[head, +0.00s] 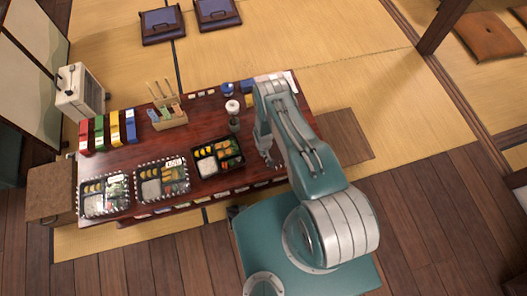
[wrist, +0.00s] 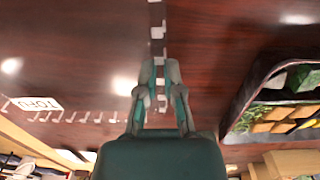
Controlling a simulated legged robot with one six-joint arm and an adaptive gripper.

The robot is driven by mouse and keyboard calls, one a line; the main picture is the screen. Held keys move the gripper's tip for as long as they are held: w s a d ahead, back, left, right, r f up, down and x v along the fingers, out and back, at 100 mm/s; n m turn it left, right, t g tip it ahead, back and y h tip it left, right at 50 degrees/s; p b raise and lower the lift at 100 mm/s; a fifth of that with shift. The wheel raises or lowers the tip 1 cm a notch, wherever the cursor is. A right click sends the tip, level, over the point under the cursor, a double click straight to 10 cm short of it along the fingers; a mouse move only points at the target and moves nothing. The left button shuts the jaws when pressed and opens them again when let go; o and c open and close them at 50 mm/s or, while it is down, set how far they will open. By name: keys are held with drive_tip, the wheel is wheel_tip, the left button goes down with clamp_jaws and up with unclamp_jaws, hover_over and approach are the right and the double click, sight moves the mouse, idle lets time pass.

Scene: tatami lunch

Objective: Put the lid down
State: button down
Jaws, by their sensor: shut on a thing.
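My gripper (wrist: 160,68) points down over the dark red table, and its fingers are close together on the dashed black-and-white rim of a clear lid (wrist: 157,32). The rest of the lid is see-through and hard to tell from the table. In the head view my gripper (head: 272,160) is right of the open bento box (head: 218,173), and I cannot make out the lid there. The open bento also shows at the right of the wrist view (wrist: 243,101), apart from my fingers. Whether the lid touches the table I cannot tell.
Two bento boxes with dashed rims, one at the far left (head: 105,213) and one beside it (head: 163,198), stand left of the open one. Coloured upright holders (head: 115,128), a wooden utensil box (head: 170,119) and a white cup (head: 232,106) line the back of the table (head: 150,148).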

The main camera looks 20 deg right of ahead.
drive_tip(key=c, duration=0.8)
unclamp_jaws()
drive_tip(key=shift+c, duration=0.2)
drive_tip(key=shift+o, duration=0.3)
drive_tip(key=shift+d, duration=0.35)
drive_tip(key=shift+r, duration=0.1)
